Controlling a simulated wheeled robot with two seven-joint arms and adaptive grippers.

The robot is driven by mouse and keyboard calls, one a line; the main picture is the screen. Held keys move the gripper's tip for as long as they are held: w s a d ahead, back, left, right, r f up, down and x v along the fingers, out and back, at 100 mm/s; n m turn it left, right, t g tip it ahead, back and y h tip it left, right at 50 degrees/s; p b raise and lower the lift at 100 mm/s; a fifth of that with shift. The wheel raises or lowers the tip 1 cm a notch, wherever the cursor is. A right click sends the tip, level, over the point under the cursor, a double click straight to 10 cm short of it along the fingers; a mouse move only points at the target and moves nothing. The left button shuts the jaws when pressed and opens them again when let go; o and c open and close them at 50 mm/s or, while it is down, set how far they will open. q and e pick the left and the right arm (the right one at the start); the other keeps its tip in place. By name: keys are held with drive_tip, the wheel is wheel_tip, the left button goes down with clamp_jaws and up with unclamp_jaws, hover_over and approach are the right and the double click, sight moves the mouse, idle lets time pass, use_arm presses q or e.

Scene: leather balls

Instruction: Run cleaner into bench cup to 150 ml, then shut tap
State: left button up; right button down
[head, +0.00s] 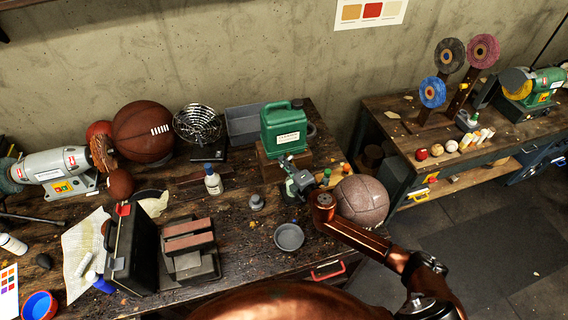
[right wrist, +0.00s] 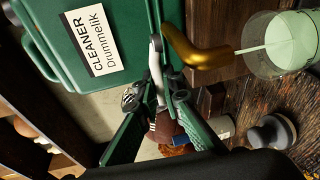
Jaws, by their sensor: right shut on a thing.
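The green cleaner jug (head: 284,128) stands on a wooden block at the back of the bench. Its label reads CLEANER in the right wrist view (right wrist: 88,42). A brass tap (right wrist: 195,52) sticks out of it, and a thin pale stream runs from its spout into the clear bench cup (right wrist: 283,42). The cup holds pale green liquid; I cannot read any level marks. My right gripper (head: 298,186) is in front of the jug, its fingers (right wrist: 154,100) shut on the pale tap lever (right wrist: 157,72). In the head view the gripper hides the tap and cup. My left gripper is out of view.
A grey dish (head: 289,237) and a small grey weight (head: 257,202) lie in front of the jug. A worn leather ball (head: 361,201) sits right of my gripper. A white bottle (head: 213,180) stands left. A black case (head: 131,250) is at the front left.

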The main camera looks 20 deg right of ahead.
drive_tip(key=shift+w+a+m+t+h+p, duration=0.15)
drive_tip(key=shift+w+m+h+p, duration=0.15)
drive_tip(key=shift+m+h, duration=0.8)
drive_tip(key=shift+w+a+m+t+h+p, duration=0.15)
drive_tip(key=shift+w+m+h, duration=0.4)
drive_tip(key=shift+h, duration=0.85)
drive_tip(key=shift+s, duration=0.2)
drive_tip(key=c, duration=2)
unclamp_jaws()
drive_tip(key=shift+c, duration=0.2)
drive_tip(key=s+r, duration=0.2)
drive_tip(key=s, duration=1)
drive_tip(key=shift+a, duration=0.35)
drive_tip(key=shift+w, duration=0.1)
drive_tip(key=shift+c, duration=0.3)
